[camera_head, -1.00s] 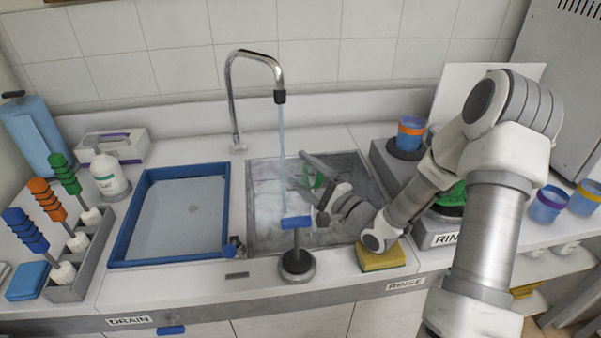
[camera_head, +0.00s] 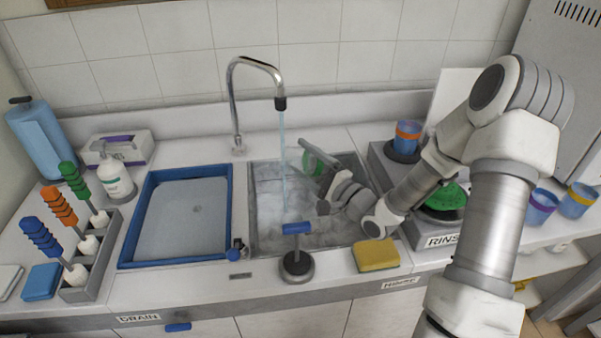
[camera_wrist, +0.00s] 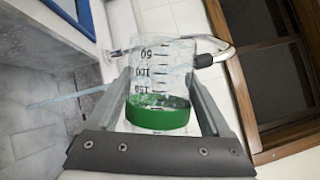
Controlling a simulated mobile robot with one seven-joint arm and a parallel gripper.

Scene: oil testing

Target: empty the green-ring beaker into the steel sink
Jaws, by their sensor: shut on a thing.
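The green-ring beaker (camera_wrist: 160,118) is clear with black volume marks and a wide green band. In the wrist view it stands between the two fingers of my gripper (camera_wrist: 160,85), which is shut on it. In the head view my gripper (camera_head: 316,157) is over the right part of the steel sink (camera_head: 268,232), and the beaker's green band (camera_head: 312,164) shows between its fingers. The beaker appears tipped well over from upright. I cannot tell whether liquid is left inside. Part of the beaker is hidden by the gripper.
The tap (camera_head: 257,62) runs a thin water stream (camera_head: 283,150) into the sink, left of my gripper. A blue-rimmed tray (camera_head: 227,205) lies left. A blue cup (camera_head: 407,138) stands right.

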